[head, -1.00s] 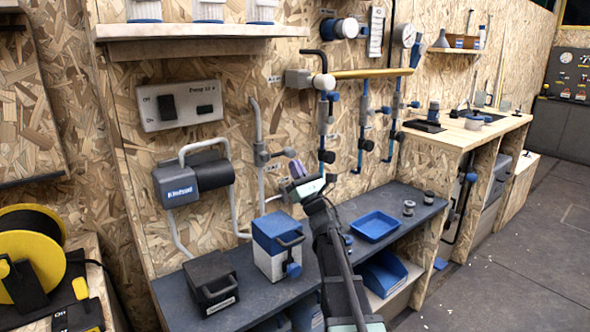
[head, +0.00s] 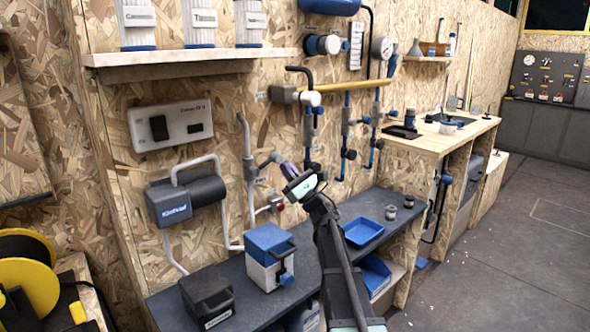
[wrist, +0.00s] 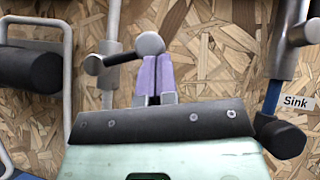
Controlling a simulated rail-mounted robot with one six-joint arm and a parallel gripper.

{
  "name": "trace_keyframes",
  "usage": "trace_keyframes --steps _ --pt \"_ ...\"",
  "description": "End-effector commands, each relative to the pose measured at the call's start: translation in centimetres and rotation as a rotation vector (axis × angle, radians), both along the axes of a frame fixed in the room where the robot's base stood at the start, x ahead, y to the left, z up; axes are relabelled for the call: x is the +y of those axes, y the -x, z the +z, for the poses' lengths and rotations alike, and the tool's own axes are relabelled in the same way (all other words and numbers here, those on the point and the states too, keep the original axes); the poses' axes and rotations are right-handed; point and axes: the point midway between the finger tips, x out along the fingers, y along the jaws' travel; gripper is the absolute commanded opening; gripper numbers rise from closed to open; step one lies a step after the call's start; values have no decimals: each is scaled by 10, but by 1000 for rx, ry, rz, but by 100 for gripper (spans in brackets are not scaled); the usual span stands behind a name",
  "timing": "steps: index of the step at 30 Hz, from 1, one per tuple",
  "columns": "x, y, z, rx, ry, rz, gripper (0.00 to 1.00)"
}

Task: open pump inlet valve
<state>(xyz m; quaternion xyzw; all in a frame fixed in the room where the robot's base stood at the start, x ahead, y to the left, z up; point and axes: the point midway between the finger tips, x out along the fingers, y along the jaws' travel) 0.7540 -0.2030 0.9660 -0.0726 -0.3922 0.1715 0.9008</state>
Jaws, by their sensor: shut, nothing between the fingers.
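A grey vertical pipe beside the pump (head: 186,197) carries a valve (head: 262,166) with a short arm pointing right. My gripper (head: 288,170) is just right of the pipe valve in the head view. Its purple fingers (wrist: 152,75) are together and empty, their tips close to the round end. I cannot tell whether they touch it. No label naming the valve is readable.
A red knob (head: 278,204) sits low on the pipework. Below are a blue-and-white box (head: 268,262), a black box (head: 206,296) and a blue tray (head: 362,230) on the dark bench.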

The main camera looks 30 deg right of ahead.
Motion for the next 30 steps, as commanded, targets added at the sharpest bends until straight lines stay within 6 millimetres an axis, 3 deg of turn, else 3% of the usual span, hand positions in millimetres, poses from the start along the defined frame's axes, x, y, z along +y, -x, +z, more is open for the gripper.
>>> trace_keyframes --steps 6,16,30 --pt "0 -1 25 -26 93 -1 0" --pt "8 2 50 -66 249 0 0" --pt "31 9 74 -69 257 0 0"
